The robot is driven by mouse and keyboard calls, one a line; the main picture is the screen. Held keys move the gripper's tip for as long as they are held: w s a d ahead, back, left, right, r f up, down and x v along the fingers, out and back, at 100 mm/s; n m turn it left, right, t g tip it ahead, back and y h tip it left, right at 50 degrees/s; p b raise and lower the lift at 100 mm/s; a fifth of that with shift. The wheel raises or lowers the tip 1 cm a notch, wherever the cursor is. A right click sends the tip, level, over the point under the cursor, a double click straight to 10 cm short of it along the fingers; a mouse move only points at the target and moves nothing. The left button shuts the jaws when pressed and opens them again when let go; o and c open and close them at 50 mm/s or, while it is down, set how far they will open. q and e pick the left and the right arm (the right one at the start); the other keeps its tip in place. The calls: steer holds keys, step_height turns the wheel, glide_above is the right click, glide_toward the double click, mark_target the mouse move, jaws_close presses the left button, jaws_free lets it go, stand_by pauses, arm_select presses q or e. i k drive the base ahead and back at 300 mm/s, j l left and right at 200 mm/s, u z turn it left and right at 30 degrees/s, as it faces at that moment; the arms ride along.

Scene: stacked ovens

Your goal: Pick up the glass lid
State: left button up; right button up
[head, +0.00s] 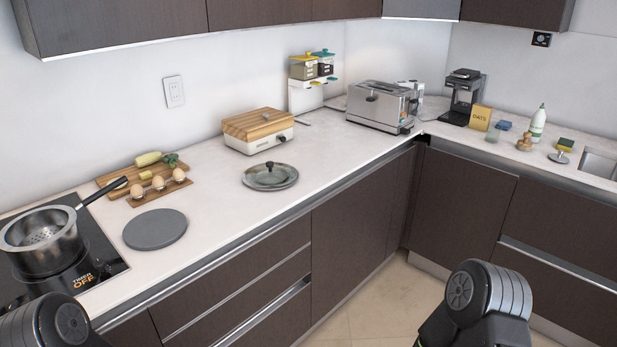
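The glass lid (284,180) lies on the white counter, left of the middle of the head view. It is round and clear with a metal rim, and has a dark knob on top. It seems to lie flat, knob up, with nothing touching it. Parts of my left arm show at the bottom left and parts of my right arm at the bottom right. Neither gripper is in view, and both visible arm parts are well apart from the lid.
A steel pot (42,240) stands on the black cooktop (98,262). A grey round mat (155,229) lies left of the lid. Wooden boards hold eggs (160,182) and vegetables. A wood-topped appliance (257,131) stands behind the lid, a toaster (381,107) farther right. Counter right of the lid is clear.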

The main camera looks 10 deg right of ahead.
mark_target(269, 175)
steer(key=l+u, duration=0.1)
steer(key=u, duration=0.3)
steer(key=i+l+u, duration=0.1)
steer(key=u, duration=0.25)
steer(key=l+u, duration=0.15)
steer(key=u, duration=0.25)
steer(key=i+l+u, duration=0.1)
steer(key=l+u, duration=0.25)
steer(key=l, duration=0.65)
steer(key=l+u, duration=0.4)
steer(key=l, duration=0.9)
steer(key=k+l, duration=0.1)
steer(key=l, duration=0.3)
